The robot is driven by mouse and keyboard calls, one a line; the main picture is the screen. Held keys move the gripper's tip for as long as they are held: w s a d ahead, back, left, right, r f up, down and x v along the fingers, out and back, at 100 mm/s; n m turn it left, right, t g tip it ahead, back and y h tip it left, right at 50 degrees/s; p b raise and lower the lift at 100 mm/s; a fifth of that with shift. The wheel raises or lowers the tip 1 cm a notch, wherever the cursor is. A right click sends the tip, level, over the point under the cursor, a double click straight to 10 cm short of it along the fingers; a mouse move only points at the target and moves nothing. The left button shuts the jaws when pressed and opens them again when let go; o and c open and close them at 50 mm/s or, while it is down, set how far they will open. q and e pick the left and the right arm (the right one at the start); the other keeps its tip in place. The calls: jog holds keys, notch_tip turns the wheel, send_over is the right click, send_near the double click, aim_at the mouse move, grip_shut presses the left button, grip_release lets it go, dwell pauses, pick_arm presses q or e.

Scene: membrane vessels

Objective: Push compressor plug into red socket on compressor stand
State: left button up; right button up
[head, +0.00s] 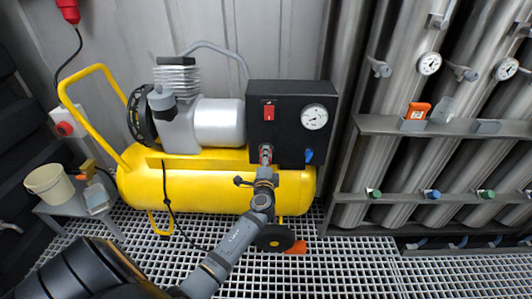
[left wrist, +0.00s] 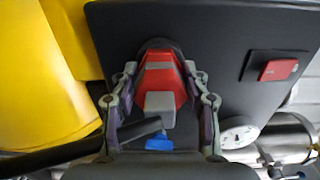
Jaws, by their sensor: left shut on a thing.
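My left gripper (head: 265,157) is in front of the lower left part of the black panel (head: 288,98) on the yellow compressor (head: 215,188). In the left wrist view its two fingers (left wrist: 160,100) are shut on the sides of a red-and-grey piece (left wrist: 161,78) that looks like the plug. The far end of this piece meets a dark round base on the panel; how deep it sits is hidden. A second red fitting (head: 65,128) shows on a white wall box at the left. A red connector (head: 68,10) is at the top left. My right gripper is not in view.
A red switch (head: 269,111), a gauge (head: 314,117) and a blue knob (head: 309,155) are on the panel near the gripper. A small table (head: 78,197) with a beige bucket (head: 48,183) stands at the left. Tall metal vessels and a shelf (head: 450,126) are at the right. Grating floor is in front.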

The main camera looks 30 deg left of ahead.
pick_arm(q)
jog(key=shift+s+f, duration=0.1)
grip_shut()
jog(key=shift+v, duration=2.9)
